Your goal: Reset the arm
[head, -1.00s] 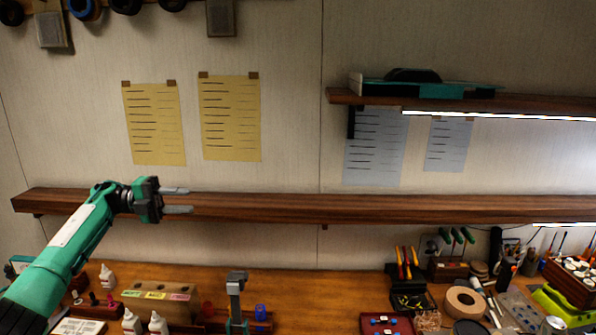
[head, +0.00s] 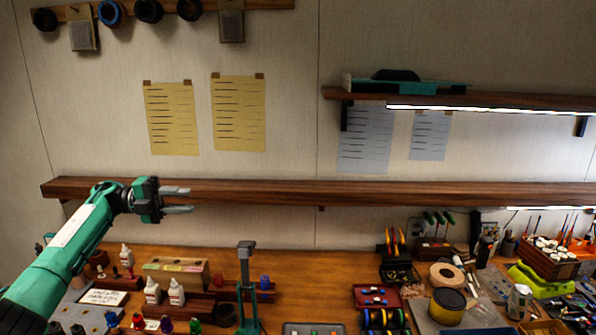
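My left gripper (head: 176,199) is raised in front of the long wooden shelf at the left of the head view. Its two grey fingers point right and stand apart, with nothing between them. My green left arm (head: 62,250) comes in from the lower left. My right gripper does not show in the head view. The green and black racecar body (head: 408,82) rests on the upper right shelf (head: 470,98), away from the gripper.
The long shelf (head: 400,194) crosses the wall and looks bare. The air right of the gripper is clear.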

